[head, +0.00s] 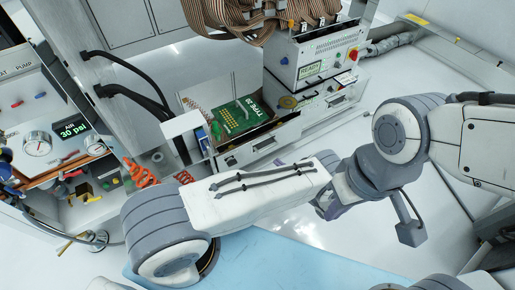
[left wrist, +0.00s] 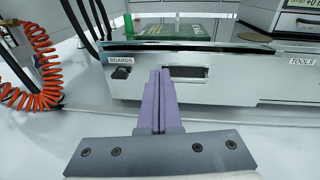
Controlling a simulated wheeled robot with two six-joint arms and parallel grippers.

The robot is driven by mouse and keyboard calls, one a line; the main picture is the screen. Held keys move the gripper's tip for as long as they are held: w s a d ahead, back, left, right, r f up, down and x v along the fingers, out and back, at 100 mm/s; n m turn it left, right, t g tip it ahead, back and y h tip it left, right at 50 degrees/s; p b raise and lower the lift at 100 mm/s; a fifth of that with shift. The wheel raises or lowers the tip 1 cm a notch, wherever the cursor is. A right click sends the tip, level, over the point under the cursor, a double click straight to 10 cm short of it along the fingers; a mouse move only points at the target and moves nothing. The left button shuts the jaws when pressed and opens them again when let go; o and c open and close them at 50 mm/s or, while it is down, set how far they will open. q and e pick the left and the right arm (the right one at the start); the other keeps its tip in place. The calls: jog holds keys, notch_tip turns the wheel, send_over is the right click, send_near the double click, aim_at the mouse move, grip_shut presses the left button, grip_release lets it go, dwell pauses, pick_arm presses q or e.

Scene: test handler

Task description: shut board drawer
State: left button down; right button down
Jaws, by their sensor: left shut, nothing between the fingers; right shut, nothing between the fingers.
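In the head view my left gripper (head: 279,163) is mostly hidden behind my forearm.
A grey tester (head: 313,62) with a READY display stands behind the drawer at the right. A TOOLS label (left wrist: 302,62) is right of the board drawer. An orange coiled hose (left wrist: 31,62) hangs at the left. A pressure panel reading 30 psi (head: 70,128) is far left. Pale floor lies in front.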

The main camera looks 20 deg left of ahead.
pick_arm(q)
notch_tip(320, 180, down, 3)
jog(key=m+t, duration=0.2)
jog(key=b, duration=0.3)
send_near(254, 141)
jog(key=x, duration=0.5)
jog(key=shift+w+a+f, duration=0.1)
jog(key=shift+a+f, duration=0.05)
jog(key=shift+a, duration=0.2)
jog(key=shift+w+a, duration=0.4)
jog(key=shift+a, duration=0.05)
jog(key=shift+b, duration=0.3)
